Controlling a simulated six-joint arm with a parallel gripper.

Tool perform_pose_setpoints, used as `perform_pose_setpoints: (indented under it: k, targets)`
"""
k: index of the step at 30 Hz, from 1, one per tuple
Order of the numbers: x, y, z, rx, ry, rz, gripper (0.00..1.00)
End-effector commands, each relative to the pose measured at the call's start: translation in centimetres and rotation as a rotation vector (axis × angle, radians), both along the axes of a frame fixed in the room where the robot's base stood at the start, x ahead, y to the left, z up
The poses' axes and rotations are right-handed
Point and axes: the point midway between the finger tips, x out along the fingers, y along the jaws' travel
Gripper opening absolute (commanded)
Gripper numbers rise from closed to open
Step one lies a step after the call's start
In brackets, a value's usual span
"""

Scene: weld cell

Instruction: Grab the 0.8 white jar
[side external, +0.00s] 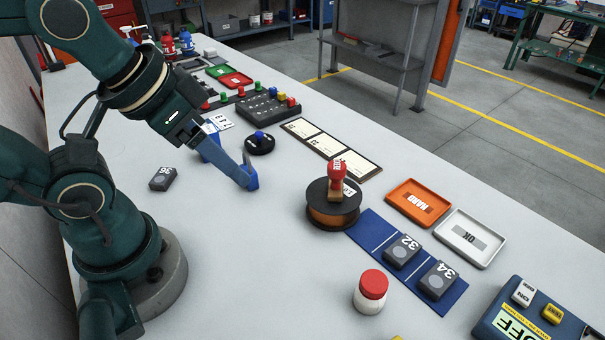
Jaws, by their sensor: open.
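A small white jar with a red lid (371,291) stands upright on the bench at the front, right of centre. I cannot read any 0.8 marking on it. My gripper (229,168) has blue fingers and is open, with nothing visible between them. It is above the bench at left of centre, well to the left of and behind the jar.
A dark spool (333,205) with a red-topped piece on it stands between my gripper and the jar. A blue mat (374,227) bears blocks 32 and 34. Orange (419,203) and white (470,238) trays lie beyond. Block 36 (162,179) lies left of my gripper.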

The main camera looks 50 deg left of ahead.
Motion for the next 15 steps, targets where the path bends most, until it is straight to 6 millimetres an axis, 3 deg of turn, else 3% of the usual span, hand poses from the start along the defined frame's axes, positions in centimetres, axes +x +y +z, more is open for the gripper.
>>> perform_pose_setpoints:
  k: [11, 13, 15]
  targets:
    - [0.01, 0.0, 0.0, 0.0, 0.0, 0.0, 0.68]
    - [0.01, 0.0, 0.0, 0.0, 0.0, 0.0, 0.8]
    - [0.01, 0.0, 0.0, 0.0, 0.0, 0.0, 0.8]
